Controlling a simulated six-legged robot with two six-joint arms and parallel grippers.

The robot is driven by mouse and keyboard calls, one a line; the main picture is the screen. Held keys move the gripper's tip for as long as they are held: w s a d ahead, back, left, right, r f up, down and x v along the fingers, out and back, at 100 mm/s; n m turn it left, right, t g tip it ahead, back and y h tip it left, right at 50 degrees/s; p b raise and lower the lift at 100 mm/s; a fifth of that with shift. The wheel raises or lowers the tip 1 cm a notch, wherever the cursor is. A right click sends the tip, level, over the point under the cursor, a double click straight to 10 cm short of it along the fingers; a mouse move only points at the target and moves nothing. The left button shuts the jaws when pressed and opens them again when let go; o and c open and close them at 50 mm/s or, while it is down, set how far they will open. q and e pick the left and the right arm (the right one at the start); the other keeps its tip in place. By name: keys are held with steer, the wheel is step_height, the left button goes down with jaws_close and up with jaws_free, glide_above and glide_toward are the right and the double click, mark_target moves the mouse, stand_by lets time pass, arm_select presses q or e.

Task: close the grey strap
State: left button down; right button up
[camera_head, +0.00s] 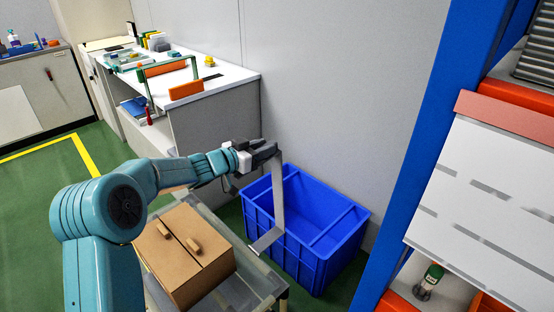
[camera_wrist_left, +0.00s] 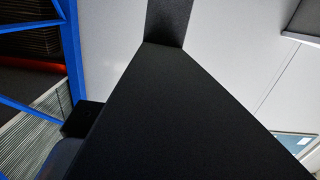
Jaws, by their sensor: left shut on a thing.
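The grey strap (camera_head: 278,195) hangs from my left gripper (camera_head: 268,151) as a long flat band. Its lower end bends to the left and shows in front of the near wall of the blue crate (camera_head: 333,264). My left gripper is shut on the strap's upper end, above the crate's back left side. I cannot tell whether the strap touches the crate. In the left wrist view a large dark shape fills the middle and hides the grip; a dark grey strip runs up from it. My right gripper is not in view.
A brown box (camera_head: 176,262) with two lid flaps and small handles stands on a grey cart (camera_head: 248,288) left of the crate. A grey wall stands behind. A blue rack post (camera_head: 420,140) rises at right. A white workbench (camera_head: 218,80) with parts stands behind my arm.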

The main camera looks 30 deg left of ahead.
arm_select(q)
steer(key=s+a+t+h+b, duration=0.1)
steer(key=s+a+t+b, duration=0.3)
steer(key=s+b, duration=0.6)
steer(key=s+a, duration=0.1)
steer(key=s, duration=0.4)
steer(key=shift+a+f+h+b, duration=0.15)
steer(key=shift+f+h+b, duration=0.15)
steer(key=shift+f+b, duration=0.1)
steer(key=c, duration=0.9)
jaws_free()
steer(key=shift+s, duration=0.1)
steer(key=p+v, duration=0.1)
steer(key=v, duration=1.5)
steer(key=shift+s+f, duration=0.1)
steer(key=shift+s, duration=0.05)
